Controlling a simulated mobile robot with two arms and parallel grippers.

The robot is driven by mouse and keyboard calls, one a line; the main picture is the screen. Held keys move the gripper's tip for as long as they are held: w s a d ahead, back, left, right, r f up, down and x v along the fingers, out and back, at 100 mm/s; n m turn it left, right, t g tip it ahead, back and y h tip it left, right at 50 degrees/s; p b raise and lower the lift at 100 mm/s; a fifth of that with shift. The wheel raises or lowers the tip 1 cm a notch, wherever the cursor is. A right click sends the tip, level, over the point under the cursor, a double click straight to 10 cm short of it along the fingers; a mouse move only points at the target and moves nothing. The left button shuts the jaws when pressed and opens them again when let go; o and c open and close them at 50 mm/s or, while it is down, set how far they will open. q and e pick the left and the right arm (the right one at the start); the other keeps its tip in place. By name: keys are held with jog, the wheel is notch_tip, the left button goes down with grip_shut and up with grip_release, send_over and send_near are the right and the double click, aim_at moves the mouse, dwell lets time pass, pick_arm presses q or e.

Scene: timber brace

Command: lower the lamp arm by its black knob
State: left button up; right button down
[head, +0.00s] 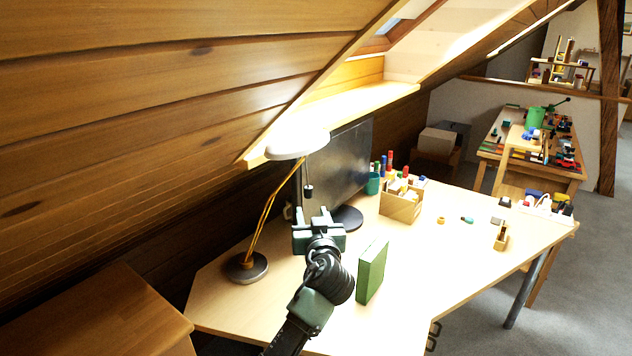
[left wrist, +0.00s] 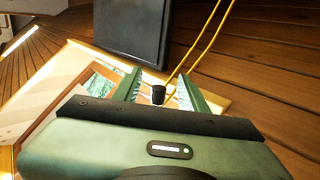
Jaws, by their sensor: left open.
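The desk lamp has a white shade (head: 297,143), a yellow arm (head: 268,212) and a dark round base (head: 246,267) on the desk. Its black knob (head: 308,191) hangs below the shade at the right. In the left wrist view the black knob (left wrist: 158,95) appears between the two fingers, and the yellow arm (left wrist: 205,45) runs up behind it. My left gripper (head: 319,215) is open and a little below the knob in the head view. It also shows open in the left wrist view (left wrist: 160,88). I cannot tell whether a finger touches the knob. My right gripper is not in view.
A dark monitor (head: 345,165) stands just behind my gripper. A green box (head: 372,270) stands upright on the desk (head: 420,275) to the right. A wooden organiser (head: 401,206) and a teal cup (head: 373,183) are farther back. The sloping timber wall (head: 150,110) closes in at the left.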

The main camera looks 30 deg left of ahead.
aim_at(307, 186)
pick_arm(q)
jog(key=shift+n+y, duration=0.3)
jog(key=shift+y, duration=0.1)
jog(key=r, duration=0.4)
jog(key=shift+w+a, duration=0.3)
jog(key=shift+a, duration=0.05)
jog(key=p+x, duration=0.2)
jog(key=x, duration=0.5)
jog(key=shift+w+a+f+p, duration=0.1)
jog(key=shift+w+p, duration=0.1)
jog(key=shift+p, duration=0.1)
grip_shut()
